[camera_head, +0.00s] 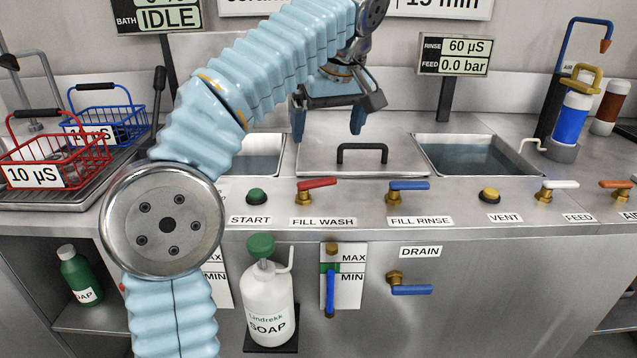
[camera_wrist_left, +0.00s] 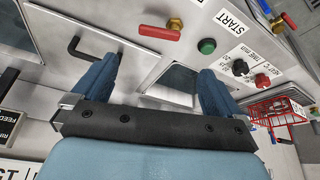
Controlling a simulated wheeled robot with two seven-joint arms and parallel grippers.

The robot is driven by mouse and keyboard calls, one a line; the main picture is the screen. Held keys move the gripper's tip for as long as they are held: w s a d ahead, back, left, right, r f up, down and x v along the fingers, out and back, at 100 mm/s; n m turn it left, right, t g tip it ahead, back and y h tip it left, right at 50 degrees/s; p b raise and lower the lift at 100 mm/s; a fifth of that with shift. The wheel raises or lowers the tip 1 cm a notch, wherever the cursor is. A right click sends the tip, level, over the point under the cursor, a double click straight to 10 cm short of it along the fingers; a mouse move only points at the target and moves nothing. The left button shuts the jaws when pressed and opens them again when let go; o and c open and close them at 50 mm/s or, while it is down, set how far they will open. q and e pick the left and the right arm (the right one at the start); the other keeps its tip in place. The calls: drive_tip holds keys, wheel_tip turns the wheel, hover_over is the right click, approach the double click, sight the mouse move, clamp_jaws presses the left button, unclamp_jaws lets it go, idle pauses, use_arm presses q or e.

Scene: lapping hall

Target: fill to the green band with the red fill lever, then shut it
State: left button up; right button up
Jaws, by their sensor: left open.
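The red fill lever (camera_head: 317,184), above the FILL WASH label, sits on the counter's front strip with its handle pointing right. It also shows in the left wrist view (camera_wrist_left: 160,32). The sight gauge (camera_head: 330,290) on the front panel has a green band between MAX and MIN. Its blue column reaches up to about the green band; the exact level is hard to tell. My left gripper (camera_head: 328,122) is open and empty, held above the counter behind the red lever and apart from it. My right gripper is out of view.
A lid with a black handle (camera_head: 362,153) lies between two basins. A blue lever (camera_head: 409,186), green START button (camera_head: 257,195) and yellow VENT button (camera_head: 489,195) line the front strip. A soap bottle (camera_head: 268,305) hangs below. My left arm hides part of another gauge.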

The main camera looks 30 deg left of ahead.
sight(318, 184)
use_arm(q)
drive_tip(key=b+x, duration=0.3)
drive_tip(key=x, duration=1)
drive_tip(key=shift+w+f, duration=0.1)
drive_tip(key=shift+f, duration=0.3)
drive_tip(key=shift+c, duration=0.5)
drive_tip(key=c, duration=1.1)
drive_tip(key=shift+s+d+m+t+h, duration=0.1)
drive_tip(key=shift+s+m+t+h, duration=0.2)
drive_tip(key=shift+m, duration=0.65)
drive_tip(key=shift+s+d+m+t+h, duration=0.1)
drive_tip(key=shift+s+m+t+h, duration=0.15)
drive_tip(key=shift+m, duration=0.7)
drive_tip(key=o, duration=1.2)
drive_tip(key=shift+r, duration=0.1)
